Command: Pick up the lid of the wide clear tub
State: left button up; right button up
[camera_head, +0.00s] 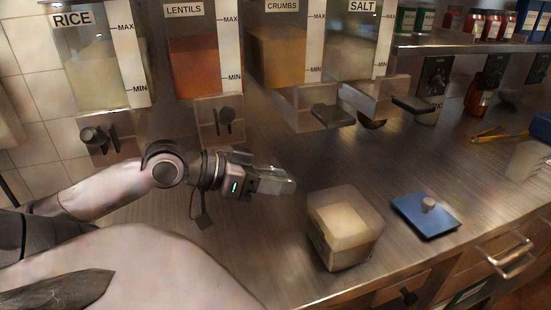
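The wide clear tub (343,250) stands on the steel counter right of centre, with pale contents showing through its walls. A flat blue square piece with a small round knob (424,217), which looks like a lid, lies flat on the counter just right of the tub, apart from it. My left gripper (290,186) is above the counter, left of the tub and not touching it. Its fingers point right and are seen side-on, so their opening cannot be told. Nothing shows held in it. My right gripper is not in view.
Dispensers labelled rice (95,75), lentils (195,65), crumbs (281,55) and salt (351,50) hang along the back, with spouts jutting out low. A yellow-handled tool (498,136) and a container (528,160) are at right. The counter's front edge runs close by the tub.

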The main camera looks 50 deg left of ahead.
aim_at(432, 219)
jog(key=k+l, duration=0.35)
jog(key=l, duration=0.15)
jog(key=k+l, duration=0.35)
jog(key=l, duration=0.2)
